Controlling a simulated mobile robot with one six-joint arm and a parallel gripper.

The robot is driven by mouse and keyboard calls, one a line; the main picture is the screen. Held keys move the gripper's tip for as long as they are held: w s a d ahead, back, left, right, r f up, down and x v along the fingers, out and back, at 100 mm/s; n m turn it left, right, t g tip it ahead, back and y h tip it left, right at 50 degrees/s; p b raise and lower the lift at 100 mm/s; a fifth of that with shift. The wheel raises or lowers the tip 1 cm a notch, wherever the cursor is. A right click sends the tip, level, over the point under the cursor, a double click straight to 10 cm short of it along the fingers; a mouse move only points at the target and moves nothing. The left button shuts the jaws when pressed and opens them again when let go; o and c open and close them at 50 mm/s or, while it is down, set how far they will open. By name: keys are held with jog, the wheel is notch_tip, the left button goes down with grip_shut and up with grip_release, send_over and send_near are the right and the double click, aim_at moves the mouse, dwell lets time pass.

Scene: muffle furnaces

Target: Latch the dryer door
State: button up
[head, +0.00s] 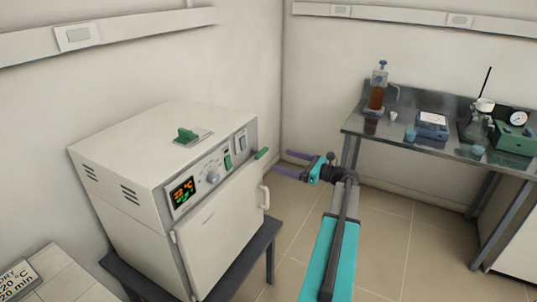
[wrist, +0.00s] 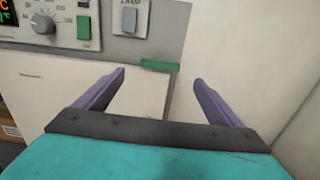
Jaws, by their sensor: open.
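The dryer (head: 150,165) is a cream box on a dark stand at the left of the head view. Its front door (head: 218,235) looks shut or nearly so; I cannot tell whether it is fully flush. A white handle (head: 265,197) is on the door's right edge. The green latch lever (head: 262,153) lies roughly level at the door's upper right corner, and also shows in the wrist view (wrist: 160,66). My gripper (head: 281,162) is open and empty just right of the latch. In the wrist view, its purple fingers (wrist: 159,80) point towards the latch without touching it.
The control panel (head: 211,177) has a lit display, a knob and switches. A steel bench (head: 430,148) with bottles and instruments stands at the right. The tiled floor between is clear.

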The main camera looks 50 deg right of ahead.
aim_at(264, 154)
jog(key=p+x, duration=0.2)
jog(key=x, duration=0.6)
jog(key=shift+w, duration=0.25)
jog(key=c, duration=0.9)
jog(key=shift+c, duration=0.8)
